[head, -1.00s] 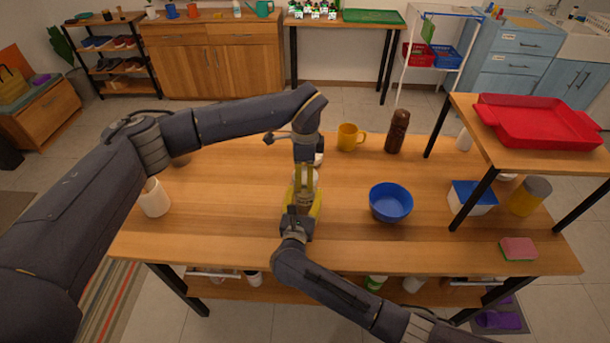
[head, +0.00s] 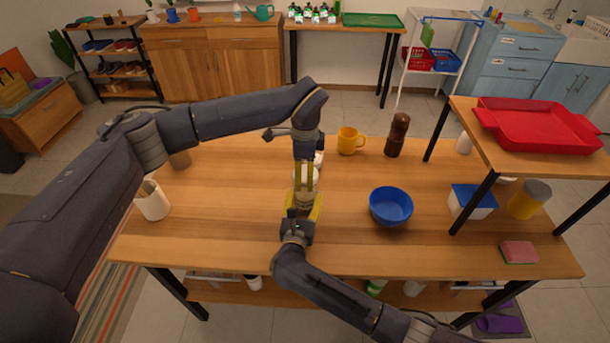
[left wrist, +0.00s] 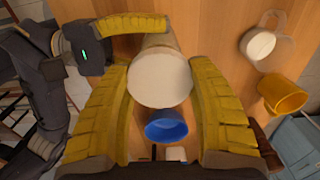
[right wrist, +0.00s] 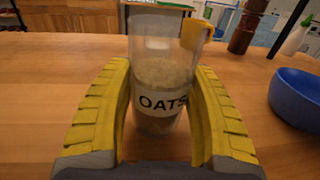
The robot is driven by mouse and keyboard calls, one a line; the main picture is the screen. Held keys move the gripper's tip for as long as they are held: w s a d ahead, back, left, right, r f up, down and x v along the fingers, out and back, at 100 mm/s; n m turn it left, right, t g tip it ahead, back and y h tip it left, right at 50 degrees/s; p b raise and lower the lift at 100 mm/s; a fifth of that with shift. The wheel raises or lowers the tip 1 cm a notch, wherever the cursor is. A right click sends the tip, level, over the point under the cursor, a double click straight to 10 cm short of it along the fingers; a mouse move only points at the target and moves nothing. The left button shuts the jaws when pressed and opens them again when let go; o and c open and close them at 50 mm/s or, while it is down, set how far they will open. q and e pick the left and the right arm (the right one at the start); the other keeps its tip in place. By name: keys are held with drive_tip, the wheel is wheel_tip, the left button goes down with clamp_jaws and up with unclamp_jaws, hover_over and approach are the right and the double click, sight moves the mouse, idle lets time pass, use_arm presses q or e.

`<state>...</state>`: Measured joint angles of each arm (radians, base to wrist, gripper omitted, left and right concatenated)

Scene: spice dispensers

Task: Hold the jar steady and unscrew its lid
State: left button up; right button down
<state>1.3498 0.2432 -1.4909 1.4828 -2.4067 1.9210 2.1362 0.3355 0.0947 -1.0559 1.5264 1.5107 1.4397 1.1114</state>
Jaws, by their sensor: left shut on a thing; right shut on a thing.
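The clear jar (right wrist: 158,75) stands upright on the table, with pale oats inside and an OATS label. My right gripper (right wrist: 160,105) is shut around its lower body, a finger on each side; in the head view this gripper (head: 304,204) reaches in from the front. The round white lid (left wrist: 160,80) lies between the yellow fingers of my left gripper (left wrist: 158,72), which is shut on it from above; this gripper (head: 305,180) points down over the jar in the head view. The right wrist view cuts off the jar's top, so I cannot tell whether lid and jar touch.
A blue bowl (head: 390,206) stands right of the jar. A yellow mug (head: 350,141) and a brown grinder (head: 397,135) stand behind. A white cup (head: 152,201) is at the left. A raised shelf with a red tray (head: 540,125) stands at the right.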

sight(305, 173)
idle(0.3)
use_arm(q)
drive_tip(key=shift+r, duration=2.05)
use_arm(e)
drive_tip(key=shift+c, duration=2)
unclamp_jaws()
drive_tip(key=shift+s, duration=0.15)
